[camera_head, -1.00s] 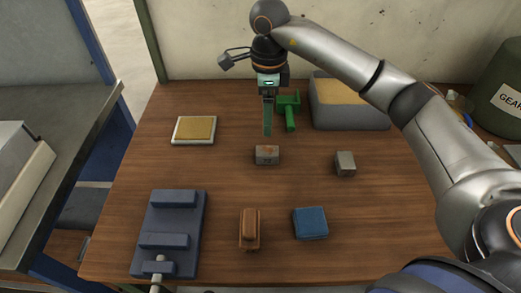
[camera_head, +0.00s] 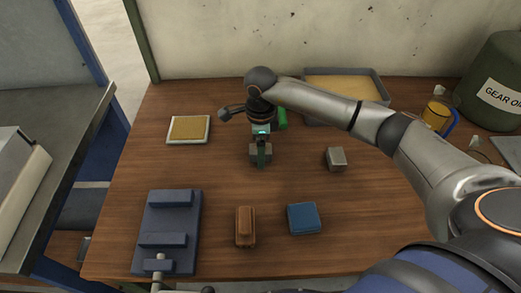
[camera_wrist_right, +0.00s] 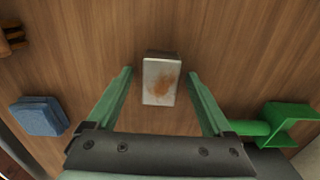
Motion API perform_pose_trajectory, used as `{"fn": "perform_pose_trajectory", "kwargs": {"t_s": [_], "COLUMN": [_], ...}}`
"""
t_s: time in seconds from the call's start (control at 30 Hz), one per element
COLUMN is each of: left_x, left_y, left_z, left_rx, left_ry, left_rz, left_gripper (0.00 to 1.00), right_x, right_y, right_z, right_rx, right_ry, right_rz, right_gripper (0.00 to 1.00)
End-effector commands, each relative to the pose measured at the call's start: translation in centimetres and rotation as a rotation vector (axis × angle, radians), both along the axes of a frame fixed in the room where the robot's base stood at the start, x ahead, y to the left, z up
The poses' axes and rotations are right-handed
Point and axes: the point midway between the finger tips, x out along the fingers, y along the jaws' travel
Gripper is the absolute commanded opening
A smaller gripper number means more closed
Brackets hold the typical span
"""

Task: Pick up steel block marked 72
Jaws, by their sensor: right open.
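A small grey steel block (camera_head: 253,158) with rust on its top sits on the wooden table, mostly hidden behind my right gripper (camera_head: 261,161) in the head view. The right wrist view shows the rusty block (camera_wrist_right: 159,82) between the two green fingers of my open right gripper (camera_wrist_right: 159,74), with a gap on each side. Its marking cannot be read now. A second grey block (camera_head: 336,158) stands to the right, with no readable number. My left gripper is out of view.
A dark blue fixture (camera_head: 168,222) is at front left, a framed tan pad (camera_head: 188,129) at back left. A green tool (camera_wrist_right: 270,127) and grey tray (camera_head: 316,121) are behind.

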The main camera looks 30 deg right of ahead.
Motion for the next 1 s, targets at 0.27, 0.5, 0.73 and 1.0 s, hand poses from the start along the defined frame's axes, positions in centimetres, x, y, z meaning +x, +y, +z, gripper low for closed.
{"fn": "perform_pose_trajectory", "kwargs": {"t_s": [0.27, 0.5, 0.73, 1.0], "left_x": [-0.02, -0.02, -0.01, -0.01], "left_y": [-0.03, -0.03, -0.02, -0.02], "left_z": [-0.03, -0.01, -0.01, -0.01], "left_rx": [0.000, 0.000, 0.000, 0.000], "left_ry": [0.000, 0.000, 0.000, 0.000], "left_rz": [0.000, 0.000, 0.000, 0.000], "left_gripper": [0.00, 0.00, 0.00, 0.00], "right_x": [0.01, 0.02, 0.02, 0.01], "right_y": [0.00, -0.01, -0.01, -0.02], "right_z": [-0.06, -0.03, -0.02, -0.01], "right_rx": [0.000, 0.000, 0.000, 0.000], "right_ry": [0.000, -0.001, -0.001, -0.001], "right_rz": [0.000, 0.000, 0.000, 0.000], "right_gripper": [0.77, 0.50, 0.24, 0.00]}}
